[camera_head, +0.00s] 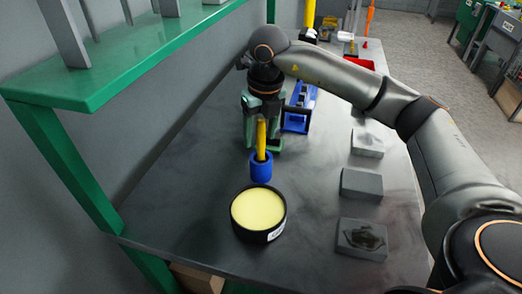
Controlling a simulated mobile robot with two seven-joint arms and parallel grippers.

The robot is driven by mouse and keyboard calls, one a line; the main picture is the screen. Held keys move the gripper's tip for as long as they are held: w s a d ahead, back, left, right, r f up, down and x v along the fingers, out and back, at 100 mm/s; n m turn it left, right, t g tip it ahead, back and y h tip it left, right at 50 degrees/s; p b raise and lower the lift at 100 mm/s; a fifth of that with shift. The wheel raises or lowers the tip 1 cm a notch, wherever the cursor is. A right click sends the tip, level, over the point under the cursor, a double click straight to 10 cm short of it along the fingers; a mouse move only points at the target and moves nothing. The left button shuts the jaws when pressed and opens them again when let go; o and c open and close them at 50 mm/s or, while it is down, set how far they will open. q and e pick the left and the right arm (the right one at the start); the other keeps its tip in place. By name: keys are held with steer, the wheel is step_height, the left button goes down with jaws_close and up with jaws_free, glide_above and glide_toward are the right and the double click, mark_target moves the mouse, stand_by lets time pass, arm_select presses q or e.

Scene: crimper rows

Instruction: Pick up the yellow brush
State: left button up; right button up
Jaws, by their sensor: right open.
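The yellow brush (261,138) shows as a thin yellow handle, roughly upright, with a blue piece (260,168) at its lower end. It is behind the black round tin with pale yellow contents (258,209). My right gripper (262,144) points down over the brush with its jaws open, one finger on each side of the handle in this view. I cannot tell whether the fingers touch it. The upper handle is hidden by the gripper. My left gripper is not in view.
A blue holder (300,108) stands just right of the gripper. Several grey blocks (361,185) line the right side of the dark table (185,225). A green shelf (130,72) overhangs the left side. Tools and a red tray (360,63) are at the back.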

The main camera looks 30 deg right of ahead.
steer(key=shift+c, duration=0.3)
jaws_close()
stand_by(0.3)
